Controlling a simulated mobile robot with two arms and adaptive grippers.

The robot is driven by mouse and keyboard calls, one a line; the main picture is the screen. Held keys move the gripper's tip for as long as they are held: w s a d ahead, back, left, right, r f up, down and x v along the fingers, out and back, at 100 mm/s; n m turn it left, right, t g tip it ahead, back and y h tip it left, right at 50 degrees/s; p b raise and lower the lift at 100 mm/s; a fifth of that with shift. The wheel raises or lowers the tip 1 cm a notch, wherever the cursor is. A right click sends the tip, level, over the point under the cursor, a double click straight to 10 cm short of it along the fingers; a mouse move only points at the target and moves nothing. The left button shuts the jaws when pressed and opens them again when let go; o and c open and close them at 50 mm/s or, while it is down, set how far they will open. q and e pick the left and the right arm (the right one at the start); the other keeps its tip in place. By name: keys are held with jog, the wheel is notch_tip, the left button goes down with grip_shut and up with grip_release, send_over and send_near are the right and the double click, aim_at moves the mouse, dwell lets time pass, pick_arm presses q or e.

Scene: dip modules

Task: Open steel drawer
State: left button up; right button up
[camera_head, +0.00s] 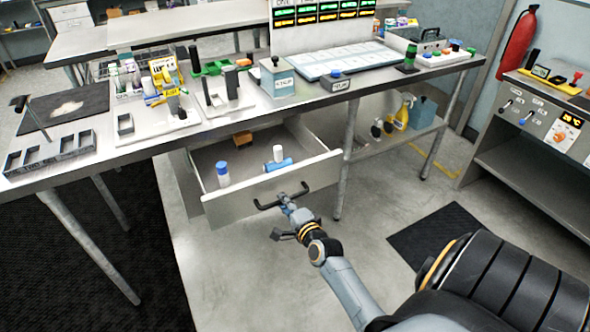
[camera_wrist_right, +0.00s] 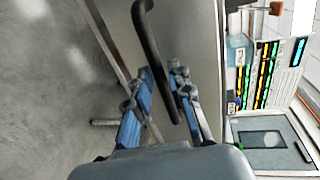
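The steel drawer (camera_head: 275,190) under the workbench is pulled well out, with its inside showing. A dark bar handle (camera_head: 268,205) is on its front, and the handle also crosses the right wrist view (camera_wrist_right: 150,40). My right gripper (camera_head: 287,203) is at the handle. In the right wrist view its blue-grey fingers (camera_wrist_right: 164,75) lie on either side of the bar and close in on it. A white bottle with a blue cap (camera_head: 222,174), a blue cylinder with a white part (camera_head: 278,160) and an orange-brown block (camera_head: 243,138) are inside the drawer. My left gripper is not in view.
The workbench top (camera_head: 205,132) above carries racks, fixtures and a labelled tray (camera_head: 345,60). A table leg (camera_head: 347,150) stands right of the drawer. A lower shelf holds a yellow spray bottle (camera_head: 402,112). The floor before the drawer is clear, with a dark mat (camera_head: 440,235) to the right.

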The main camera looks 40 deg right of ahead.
jog(key=v, duration=0.9)
jog(key=shift+s, duration=0.35)
jog(key=shift+a, duration=0.1)
jog(key=s+a+f+n+g+y, duration=0.15)
jog(key=s+a+f+n, duration=0.25)
jog(key=f, duration=0.6)
jog(key=s+a+f+n+g+y, duration=0.1)
jog(key=s+a+f+n+g, duration=0.25)
jog(key=f, duration=0.55)
jog(key=s+a+f+n+g+y, duration=0.1)
jog(key=s+a+f+n+g, duration=0.2)
jog(key=f, duration=0.7)
jog(key=s+a+f+n+g, duration=0.1)
jog(key=s+f+n, duration=0.3)
jog(key=s, duration=0.5)
jog(key=s+a+f+n+g, duration=0.1)
jog(key=s+f+n+g, duration=0.2)
jog(key=s, duration=0.5)
jog(key=s+a+f+n+g, duration=0.2)
jog(key=s+f+n, duration=0.4)
jog(key=s, duration=0.3)
jog(key=shift+s+f, duration=0.3)
jog(key=shift+f, duration=0.5)
